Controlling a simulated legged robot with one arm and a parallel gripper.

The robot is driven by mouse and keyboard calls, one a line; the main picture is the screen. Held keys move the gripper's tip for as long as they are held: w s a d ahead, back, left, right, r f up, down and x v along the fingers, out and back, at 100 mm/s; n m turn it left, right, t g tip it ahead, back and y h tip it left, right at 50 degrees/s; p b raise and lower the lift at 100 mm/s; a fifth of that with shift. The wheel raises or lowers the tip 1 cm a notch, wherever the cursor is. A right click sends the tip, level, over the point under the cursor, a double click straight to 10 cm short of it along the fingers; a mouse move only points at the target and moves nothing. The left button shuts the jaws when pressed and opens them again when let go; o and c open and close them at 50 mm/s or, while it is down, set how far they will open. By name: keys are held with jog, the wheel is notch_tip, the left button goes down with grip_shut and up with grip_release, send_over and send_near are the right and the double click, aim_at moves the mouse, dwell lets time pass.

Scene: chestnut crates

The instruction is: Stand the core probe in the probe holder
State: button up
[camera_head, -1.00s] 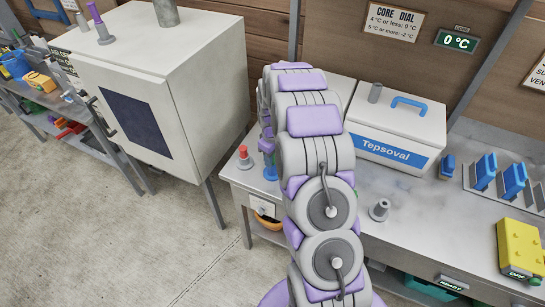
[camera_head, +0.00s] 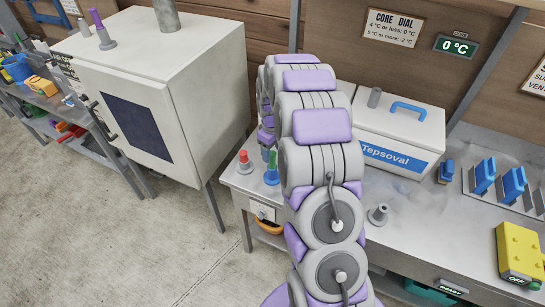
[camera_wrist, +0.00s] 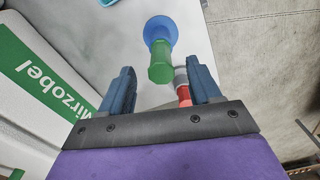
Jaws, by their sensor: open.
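A green handle (camera_head: 271,160) stands upright in a round blue base (camera_head: 271,177) at the bench's left end. In the wrist view, the green handle (camera_wrist: 160,66) and blue base (camera_wrist: 161,30) lie ahead of my gripper (camera_wrist: 165,73). My gripper is open, with nothing visibly held between its fingers. A red-topped grey piece (camera_head: 244,160) stands beside the green one. It shows partly behind the right finger in the wrist view (camera_wrist: 183,92). A bare grey cone-shaped stand (camera_head: 378,215) is on the bench. I cannot tell which piece is the core probe or its holder.
A white box labelled Tepsoval (camera_head: 397,157) stands behind my arm. Blue blocks in racks (camera_head: 484,177) and a yellow device (camera_head: 519,253) are at right. A white cabinet (camera_head: 165,115) carries a purple-topped grey piece (camera_head: 101,27).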

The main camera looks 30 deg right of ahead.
notch_tip(320, 180, up, 11)
jog(key=p, duration=0.1)
dwell(0.3)
